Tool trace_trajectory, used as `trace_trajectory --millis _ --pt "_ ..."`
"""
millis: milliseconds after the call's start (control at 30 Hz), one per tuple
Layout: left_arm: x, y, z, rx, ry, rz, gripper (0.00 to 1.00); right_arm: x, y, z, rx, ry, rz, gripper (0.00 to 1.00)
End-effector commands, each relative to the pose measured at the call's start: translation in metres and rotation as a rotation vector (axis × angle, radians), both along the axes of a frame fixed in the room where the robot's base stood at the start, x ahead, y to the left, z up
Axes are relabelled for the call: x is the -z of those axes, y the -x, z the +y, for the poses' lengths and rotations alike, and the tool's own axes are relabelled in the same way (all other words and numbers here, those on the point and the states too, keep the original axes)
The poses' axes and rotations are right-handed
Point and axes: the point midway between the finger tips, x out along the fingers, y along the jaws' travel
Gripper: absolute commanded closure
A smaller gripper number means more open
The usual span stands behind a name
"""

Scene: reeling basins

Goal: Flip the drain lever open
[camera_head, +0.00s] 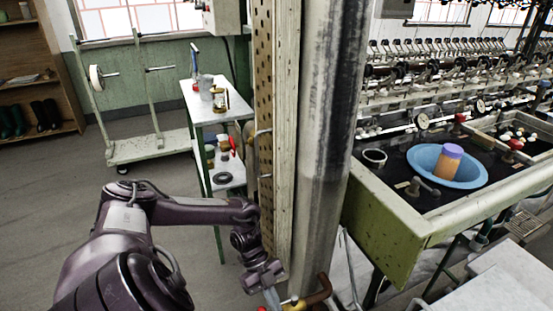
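My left arm comes in from the left and its gripper (271,297) points down at the bottom edge of the picture, just left of the steel column. A brownish bent pipe (319,291) with a yellowish fitting shows right beside it. A small bit of red (262,309) shows under the gripper at the bottom edge; it may be part of the drain lever, but the picture cuts it off. I cannot tell whether the gripper touches it or whether the fingers are apart. My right gripper is not in view.
A steel column (327,130) and a perforated post (264,110) stand close by the gripper. A green basin (389,226) holding a blue bowl (425,163) is on the right. A small white table (208,112) and a wheeled rack (150,148) stand behind. Open floor lies left.

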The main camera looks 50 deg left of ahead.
Motion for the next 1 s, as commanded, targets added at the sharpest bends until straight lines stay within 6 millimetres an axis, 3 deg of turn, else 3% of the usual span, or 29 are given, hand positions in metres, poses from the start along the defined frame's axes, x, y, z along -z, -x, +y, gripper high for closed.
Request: trace_trajectory --millis 467,667,1000 --pt "-0.001 -0.001 0.004 -0.004 -0.005 -0.001 1.0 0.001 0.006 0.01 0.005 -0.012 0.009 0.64" --pt "-0.021 -0.003 0.022 -0.005 -0.008 -0.004 1.0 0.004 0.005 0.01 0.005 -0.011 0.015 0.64" --pt "-0.054 -0.005 0.052 -0.001 -0.003 0.0 1.0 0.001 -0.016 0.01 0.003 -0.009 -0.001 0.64"
